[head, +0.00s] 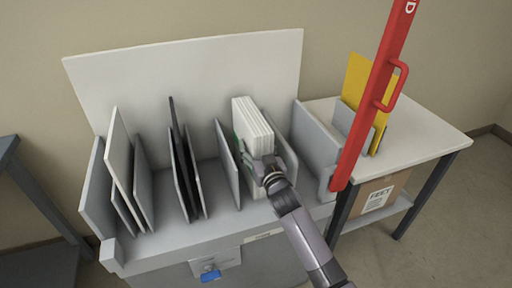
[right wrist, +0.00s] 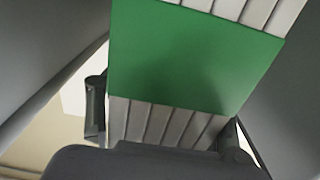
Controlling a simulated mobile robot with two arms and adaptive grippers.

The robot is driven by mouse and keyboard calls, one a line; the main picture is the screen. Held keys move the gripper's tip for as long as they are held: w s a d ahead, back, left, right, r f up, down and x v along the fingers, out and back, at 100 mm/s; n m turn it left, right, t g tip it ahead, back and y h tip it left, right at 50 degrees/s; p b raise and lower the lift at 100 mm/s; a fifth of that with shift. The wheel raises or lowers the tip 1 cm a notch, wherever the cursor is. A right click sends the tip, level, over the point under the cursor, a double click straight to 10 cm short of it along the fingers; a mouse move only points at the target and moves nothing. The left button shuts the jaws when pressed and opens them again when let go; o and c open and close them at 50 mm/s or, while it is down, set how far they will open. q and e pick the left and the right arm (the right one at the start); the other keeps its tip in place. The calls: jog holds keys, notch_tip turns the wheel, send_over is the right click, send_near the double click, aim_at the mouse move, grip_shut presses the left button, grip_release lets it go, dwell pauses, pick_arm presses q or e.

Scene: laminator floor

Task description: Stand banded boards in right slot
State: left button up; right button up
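The banded boards (head: 252,125) are a white stack with a green band (right wrist: 190,55). They stand nearly upright between two grey dividers in the rightmost slot of the grey rack (head: 195,238). My right gripper (head: 265,170) is at the front of the stack. In the right wrist view its fingers lie against both sides of the boards (right wrist: 165,122), just below the band, and look shut on them. Whether the stack's lower edge touches the slot floor is hidden. My left gripper is not in view.
A grey divider (head: 228,150) stands close on the left of the stack. Dark boards (head: 180,165) and a white board (head: 118,155) fill slots farther left. A red bar (head: 375,95) rises at the rack's right end. A side table (head: 425,128) holds a yellow board (head: 355,82).

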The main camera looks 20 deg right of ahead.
jog(key=o, duration=0.5)
jog(key=shift+r, duration=0.1)
jog(key=shift+s, duration=0.1)
jog(key=s, duration=1.1)
jog(key=shift+s+d, duration=0.2)
jog(key=shift+s, duration=0.2)
